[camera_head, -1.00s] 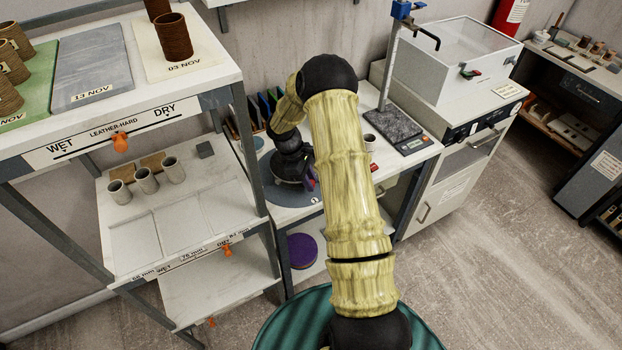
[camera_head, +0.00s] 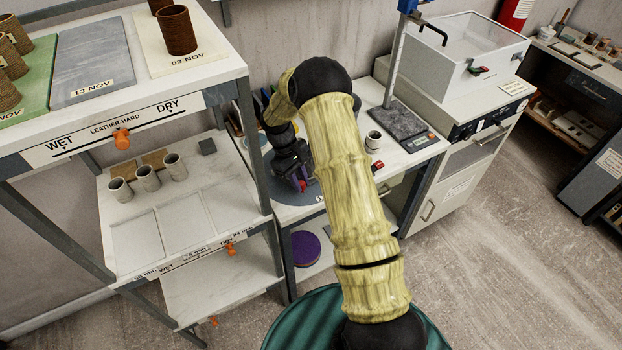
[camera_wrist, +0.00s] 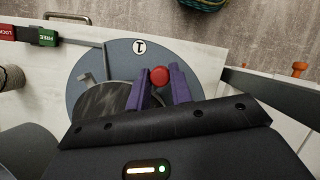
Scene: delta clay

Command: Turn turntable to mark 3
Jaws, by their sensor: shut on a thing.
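The grey round turntable (camera_wrist: 190,58) lies on a white bench top in the wrist view, with a white disc marked 1 (camera_wrist: 139,46) near its rim. My gripper (camera_wrist: 159,84) is over the turntable, its purple fingers shut on a red knob (camera_wrist: 159,75). A dark round piece (camera_wrist: 103,99) and a grey bracket stand on the turntable to the left of the fingers. In the head view the turntable (camera_head: 297,195) is mostly hidden behind my arm. Mark 3 is not visible.
A green FREE and red LOCK slider (camera_wrist: 47,37) sits left of the turntable. A shelf rack (camera_head: 240,95) with several clay cups stands close on the left. A small cup (camera_head: 373,141) and a scale (camera_head: 420,142) stand on the bench to the right.

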